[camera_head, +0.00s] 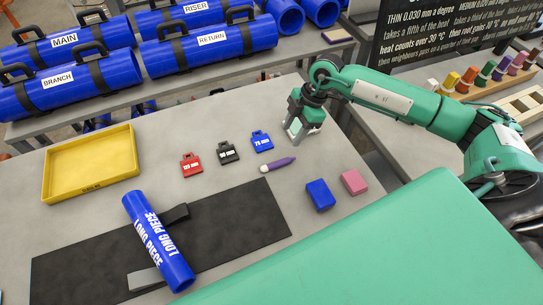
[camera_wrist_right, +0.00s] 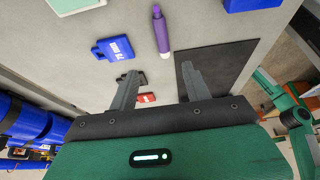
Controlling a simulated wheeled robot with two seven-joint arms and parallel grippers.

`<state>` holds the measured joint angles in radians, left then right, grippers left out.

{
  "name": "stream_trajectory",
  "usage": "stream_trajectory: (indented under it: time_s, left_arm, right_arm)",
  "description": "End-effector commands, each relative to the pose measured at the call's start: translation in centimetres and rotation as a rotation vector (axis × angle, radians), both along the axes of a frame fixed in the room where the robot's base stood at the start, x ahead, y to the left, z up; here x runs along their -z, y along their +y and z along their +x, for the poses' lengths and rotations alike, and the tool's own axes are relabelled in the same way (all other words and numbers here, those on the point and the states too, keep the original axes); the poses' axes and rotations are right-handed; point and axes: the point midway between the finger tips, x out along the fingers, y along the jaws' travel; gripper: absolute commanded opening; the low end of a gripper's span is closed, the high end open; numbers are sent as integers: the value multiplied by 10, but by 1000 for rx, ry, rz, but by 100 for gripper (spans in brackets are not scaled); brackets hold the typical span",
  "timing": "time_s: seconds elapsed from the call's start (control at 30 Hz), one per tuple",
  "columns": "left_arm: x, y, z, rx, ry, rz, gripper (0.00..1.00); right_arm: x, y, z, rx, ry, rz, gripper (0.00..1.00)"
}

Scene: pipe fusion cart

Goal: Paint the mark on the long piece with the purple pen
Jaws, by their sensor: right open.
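The blue long piece (camera_head: 157,240) lies across a black mat (camera_head: 235,222), with white LONG PIECE lettering on it. I cannot make out a mark on it. The purple pen (camera_head: 279,164) lies on the table right of the tags, its pale end to the left. It also shows in the right wrist view (camera_wrist_right: 161,32), beyond the fingertips and apart from them. My right gripper (camera_head: 298,128) is open and empty, above the table behind the pen. In the right wrist view its two fingers (camera_wrist_right: 159,76) stand well apart. My left gripper does not show.
Red (camera_head: 191,165), black (camera_head: 228,152) and blue (camera_head: 262,141) tags lie left of the pen. A blue block (camera_head: 320,195) and a pink block (camera_head: 354,182) lie to its right. A yellow tray (camera_head: 92,194) sits at left.

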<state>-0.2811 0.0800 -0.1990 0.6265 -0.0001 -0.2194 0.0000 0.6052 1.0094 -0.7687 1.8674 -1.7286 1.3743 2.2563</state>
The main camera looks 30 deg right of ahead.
Motion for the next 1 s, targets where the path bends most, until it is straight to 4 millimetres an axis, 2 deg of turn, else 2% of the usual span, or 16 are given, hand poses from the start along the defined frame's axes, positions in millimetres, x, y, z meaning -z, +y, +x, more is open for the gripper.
stream_trajectory:
  time_s: [0.2, 0.33, 0.53, 0.7, 0.9, 1.0]
  left_arm:
    - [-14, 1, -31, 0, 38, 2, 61]
    - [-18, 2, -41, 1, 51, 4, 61]
    - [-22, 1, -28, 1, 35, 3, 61]
    - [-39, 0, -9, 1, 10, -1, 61]
    - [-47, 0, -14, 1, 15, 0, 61]
    - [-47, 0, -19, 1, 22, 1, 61]
  right_arm:
    - [38, 18, -1, -1, 5, 3, 49]
    - [57, 26, 0, -2, 4, 3, 49]
    - [70, 30, 1, -1, 0, 2, 49]
    - [86, 37, 0, -1, 5, 2, 49]
    - [111, 46, 1, 0, 1, 2, 49]
    - [116, 47, 1, -2, 0, 2, 49]
